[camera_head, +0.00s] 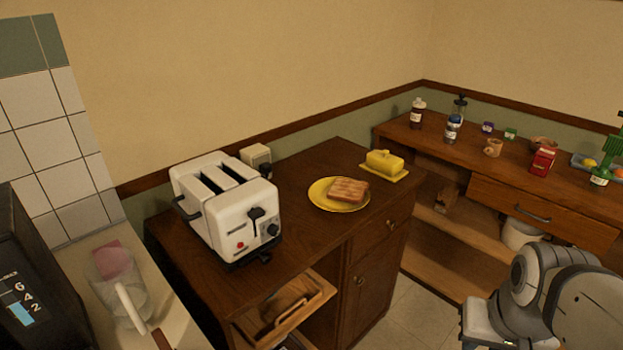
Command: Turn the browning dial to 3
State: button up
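A white two-slot toaster (224,203) stands on the dark brown wooden cabinet, its front face turned toward the lower right. Its browning dial (273,230) is a small dark knob at the lower right of that face. The dial's numbers and pointer are too small to read. A black lever (256,214) is above and left of the dial, and a red button (240,246) is at lower left. My grey arm shows at the lower right, well apart from the toaster. My gripper's fingertips cannot be made out.
A yellow plate with toast (348,190) and a yellow butter dish (385,163) sit right of the toaster. A glass container (118,280) stands at left. Bottles and jars crowd the right counter. Floor (405,300) shows between the cabinet and my arm.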

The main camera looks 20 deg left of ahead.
aim_at(274, 231)
jog(key=z, duration=1.6)
jog(key=i, duration=1.5)
jog(key=u, duration=4.2)
jog(key=i, duration=1)
jog(key=z, duration=0.1)
